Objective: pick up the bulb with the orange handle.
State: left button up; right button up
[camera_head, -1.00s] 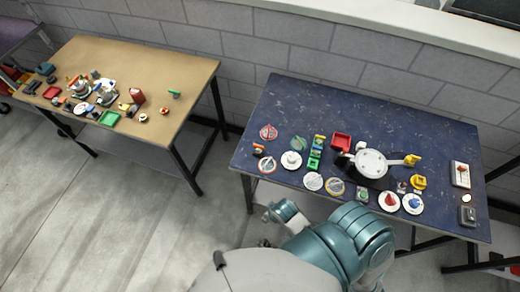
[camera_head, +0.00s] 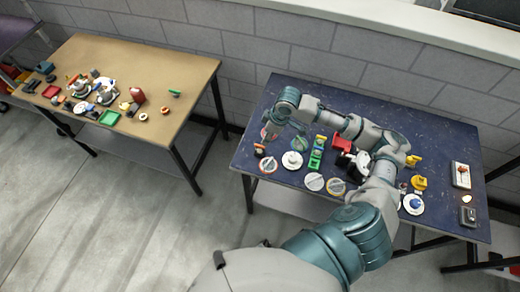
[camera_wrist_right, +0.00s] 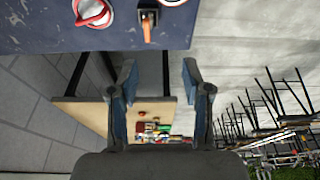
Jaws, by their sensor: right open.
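A small dark object with an orange handle (camera_head: 259,150) is at the left edge of the blue table (camera_head: 420,135); I take it for the bulb, though its bulb part is too small to make out. In the right wrist view its orange handle (camera_wrist_right: 147,27) shows at the top, near the table edge. My right gripper (camera_wrist_right: 160,78) is open and empty, with the handle beyond its fingertips and apart from them. In the head view the right gripper (camera_head: 271,135) is at the table's left side, close to the object. My left gripper is not in view.
A red tray (camera_head: 342,142) is further right. A tan table (camera_head: 190,75) with many small parts stands to the left, across a floor gap.

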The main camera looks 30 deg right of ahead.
jog(key=d+r, duration=0.1)
jog(key=r, duration=0.1)
send_near(259, 146)
jog(key=shift+m, duration=0.3)
notch_tip(259, 146, down, 5)
jog(key=shift+r, duration=0.1)
jog(key=shift+w+a+f, duration=0.15)
jog(key=shift+a+f, duration=0.05)
jog(key=shift+f, duration=0.4)
jog(key=x, duration=0.4)
jog(key=shift+w+a+f, duration=0.1)
jog(key=shift+w+a, duration=0.15)
jog(key=shift+w, duration=0.15)
jog(key=shift+f, duration=0.3)
jog(key=shift+d, duration=0.1)
jog(key=shift+c, duration=1)
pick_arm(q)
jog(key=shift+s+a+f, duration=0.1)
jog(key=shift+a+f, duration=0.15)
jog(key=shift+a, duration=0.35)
pick_arm(e)
grip_shut()
